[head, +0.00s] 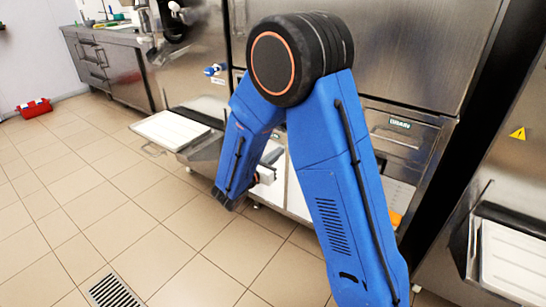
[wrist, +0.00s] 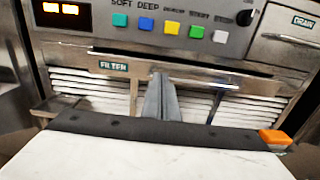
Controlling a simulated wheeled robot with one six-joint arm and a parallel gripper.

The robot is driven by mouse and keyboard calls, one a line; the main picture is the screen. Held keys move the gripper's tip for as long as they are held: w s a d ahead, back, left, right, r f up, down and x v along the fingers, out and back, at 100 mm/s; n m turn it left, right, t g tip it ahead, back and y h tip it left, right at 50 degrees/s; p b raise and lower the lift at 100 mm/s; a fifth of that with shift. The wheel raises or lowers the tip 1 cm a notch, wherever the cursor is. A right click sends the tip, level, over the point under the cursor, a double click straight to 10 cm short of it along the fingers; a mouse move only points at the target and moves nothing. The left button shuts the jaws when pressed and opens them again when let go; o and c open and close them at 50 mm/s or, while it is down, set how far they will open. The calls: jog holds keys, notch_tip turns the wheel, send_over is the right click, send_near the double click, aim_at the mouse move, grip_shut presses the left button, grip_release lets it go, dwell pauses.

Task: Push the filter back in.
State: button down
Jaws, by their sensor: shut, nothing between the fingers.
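The filter (wrist: 113,66) shows in the wrist view as a metal strip with a green FILTER label, set in the freezer front below the coloured buttons. Pale slats show beneath it. How far it sticks out I cannot tell. My gripper (wrist: 160,80) is shut and empty, its fingertips in front of the middle of the strip, to the right of the label. Whether they touch it I cannot tell. In the head view my arm hides the filter and my fingertips.
Below my gripper is a white panel (wrist: 150,158) with a dark edge. An orange block (wrist: 275,138) sits at its right corner. A DRAIN drawer (wrist: 290,50) is at the upper right.

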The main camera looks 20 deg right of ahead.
jog(key=x, duration=0.9)
jog(key=shift+w+d, duration=0.15)
jog(key=shift+x, duration=1.25)
